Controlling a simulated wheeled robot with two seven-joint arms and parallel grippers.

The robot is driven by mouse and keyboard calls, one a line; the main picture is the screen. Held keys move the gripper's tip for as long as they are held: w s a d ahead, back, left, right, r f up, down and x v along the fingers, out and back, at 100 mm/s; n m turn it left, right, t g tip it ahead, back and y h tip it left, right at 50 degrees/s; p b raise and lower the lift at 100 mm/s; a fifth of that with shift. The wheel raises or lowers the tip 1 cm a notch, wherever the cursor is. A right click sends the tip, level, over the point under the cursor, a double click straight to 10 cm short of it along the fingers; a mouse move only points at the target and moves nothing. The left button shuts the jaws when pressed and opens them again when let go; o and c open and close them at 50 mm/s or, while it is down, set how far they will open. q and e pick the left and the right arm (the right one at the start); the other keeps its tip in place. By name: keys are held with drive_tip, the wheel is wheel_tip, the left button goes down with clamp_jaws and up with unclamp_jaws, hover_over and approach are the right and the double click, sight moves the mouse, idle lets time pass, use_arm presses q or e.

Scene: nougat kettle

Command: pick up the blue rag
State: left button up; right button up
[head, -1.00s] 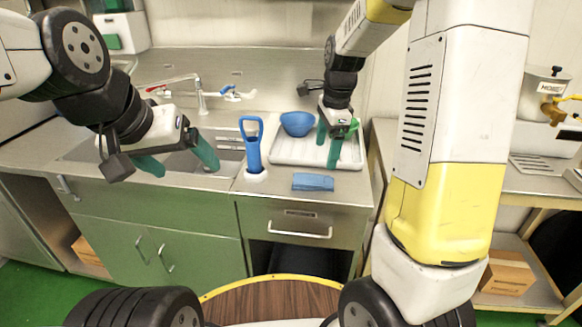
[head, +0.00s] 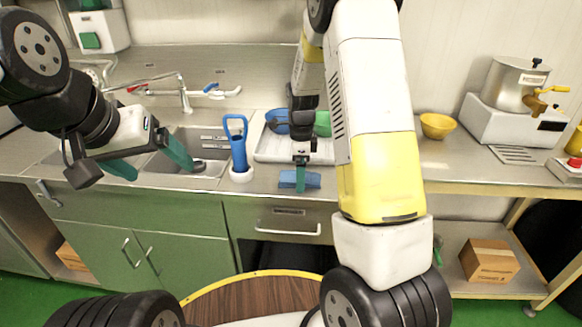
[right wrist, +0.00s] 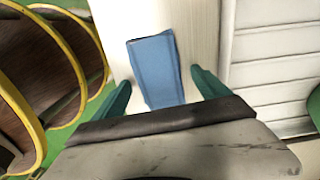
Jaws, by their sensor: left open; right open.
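The blue rag (head: 313,180) lies folded flat on the steel counter near its front edge. It also shows in the right wrist view (right wrist: 157,70), between the two green fingers and reaching beyond their tips. My right gripper (head: 301,178) is open, with its fingers in front of or over the rag, hiding its middle in the head view. In the right wrist view my right gripper (right wrist: 160,80) is empty, with a gap on each side of the rag. My left gripper (head: 165,172) is open and empty in front of the sink.
A blue-handled tool (head: 238,150) stands in a white holder left of the rag. Behind it, a white drying tray (head: 263,155) holds a blue bowl (head: 276,122) and a green item (head: 322,124). A yellow bowl (head: 437,126) and a kettle machine (head: 515,95) stand at right.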

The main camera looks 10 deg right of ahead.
drive_tip(key=c, duration=1.4)
drive_tip(key=shift+r, duration=0.1)
drive_tip(key=shift+c, duration=0.2)
drive_tip(key=shift+r, duration=0.25)
wheel_tip(320, 180, up, 3)
drive_tip(key=shift+r, duration=0.1)
drive_tip(key=s+a, duration=0.2)
drive_tip(key=s, duration=0.6)
drive_tip(key=s+a+r, duration=0.1)
drive_tip(key=s, duration=0.6)
drive_tip(key=shift+s+a, duration=0.35)
drive_tip(key=shift+a, duration=0.05)
